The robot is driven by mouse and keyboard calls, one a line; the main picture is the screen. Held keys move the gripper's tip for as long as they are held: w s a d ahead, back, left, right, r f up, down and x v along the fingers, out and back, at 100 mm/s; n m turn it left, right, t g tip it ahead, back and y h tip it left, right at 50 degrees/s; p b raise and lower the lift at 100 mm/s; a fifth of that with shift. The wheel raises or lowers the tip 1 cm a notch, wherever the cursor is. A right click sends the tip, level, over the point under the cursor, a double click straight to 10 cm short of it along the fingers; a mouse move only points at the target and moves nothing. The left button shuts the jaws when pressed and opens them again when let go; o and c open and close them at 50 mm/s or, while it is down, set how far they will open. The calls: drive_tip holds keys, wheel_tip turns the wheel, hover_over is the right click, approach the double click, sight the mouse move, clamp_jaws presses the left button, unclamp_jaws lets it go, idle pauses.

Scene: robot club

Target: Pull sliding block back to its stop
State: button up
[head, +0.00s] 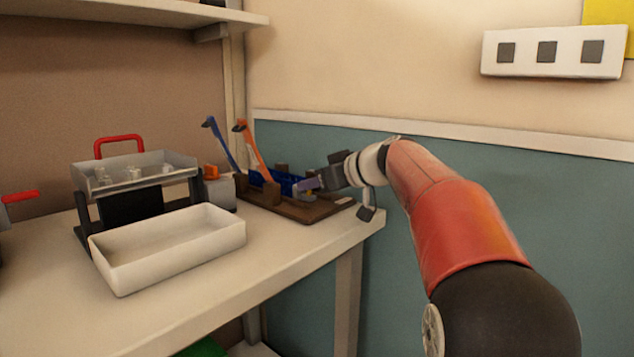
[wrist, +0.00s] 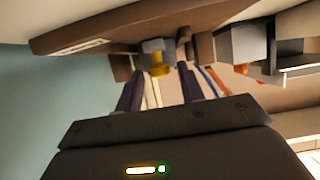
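A brown wooden fixture (head: 334,205) stands at the right end of the table, with a blue part (head: 285,182) on it. A small grey block with a yellow part (head: 309,196) sits on its base; it also shows in the wrist view as a grey block (wrist: 157,46) with a yellow peg (wrist: 159,66). I cannot tell for certain which part is the sliding block. My gripper (head: 305,185) reaches in from the right, low over the base. In the wrist view its dark fingers (wrist: 161,74) are apart, with the yellow peg between their tips; contact is unclear.
A blue lever (head: 222,143) and an orange lever (head: 254,148) rise from the fixture's left side. A white tray (head: 170,256) and a grey rack with a red handle (head: 119,141) stand left. The wall is close behind. The table front right of the tray is clear.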

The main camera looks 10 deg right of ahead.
clamp_jaws()
drive_tip(key=shift+d, duration=0.1)
drive_tip(key=shift+s+d+f+b, duration=0.2)
drive_tip(key=shift+s+b, duration=0.1)
drive_tip(key=shift+b, duration=0.3)
drive_tip(key=s+d+b, duration=0.1)
drive_tip(key=s, duration=0.1)
drive_tip(key=s+d+b, duration=0.1)
drive_tip(key=s+b, duration=0.1)
drive_tip(key=shift+d+b, duration=0.3)
drive_tip(key=shift+d, duration=0.05)
drive_tip(key=shift+r, duration=0.15)
drive_tip(key=shift+d, duration=0.1)
drive_tip(key=shift+o, duration=0.9)
unclamp_jaws()
drive_tip(key=shift+s, duration=0.1)
